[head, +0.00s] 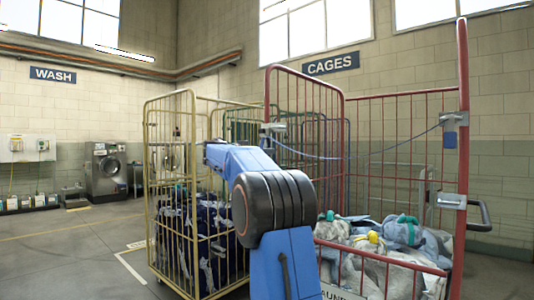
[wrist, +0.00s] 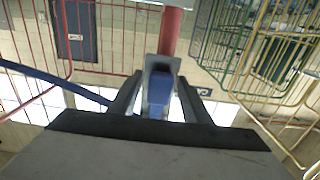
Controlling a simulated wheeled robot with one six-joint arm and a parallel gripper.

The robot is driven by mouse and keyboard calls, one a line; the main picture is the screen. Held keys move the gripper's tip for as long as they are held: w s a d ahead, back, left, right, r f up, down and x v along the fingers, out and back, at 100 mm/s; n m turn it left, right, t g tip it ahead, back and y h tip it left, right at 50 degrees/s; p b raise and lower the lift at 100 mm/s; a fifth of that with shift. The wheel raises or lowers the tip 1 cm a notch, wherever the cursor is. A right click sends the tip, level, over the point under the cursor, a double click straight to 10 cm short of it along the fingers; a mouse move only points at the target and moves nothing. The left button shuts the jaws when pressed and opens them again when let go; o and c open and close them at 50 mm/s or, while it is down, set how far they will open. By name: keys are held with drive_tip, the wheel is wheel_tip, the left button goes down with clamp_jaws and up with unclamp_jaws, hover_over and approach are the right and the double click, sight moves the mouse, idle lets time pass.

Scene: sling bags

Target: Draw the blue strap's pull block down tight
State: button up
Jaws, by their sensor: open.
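The blue strap (head: 345,157) sags across the open front of the red cage, between its left and right posts. A grey bracket (head: 273,127) sits on the left post. In the wrist view, which looks upside down, a blue pull block (wrist: 160,90) sits in a grey housing (wrist: 163,63) by a red post (wrist: 172,30). The strap (wrist: 55,83) runs off to the left there. My gripper (wrist: 158,97) is open, with one finger on each side of the block; contact is unclear. In the head view my arm hides the gripper.
The red cage (head: 465,190) holds grey laundry (head: 365,270). Another blue piece (head: 450,140) hangs at its right post. A yellow cage (head: 147,190) with dark laundry stands close on the left. The floor (head: 60,260) at far left is clear.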

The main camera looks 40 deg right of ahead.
drive_tip(key=shift+w+d, duration=0.1)
drive_tip(key=shift+d, duration=1.15)
drive_tip(key=shift+c, duration=0.4)
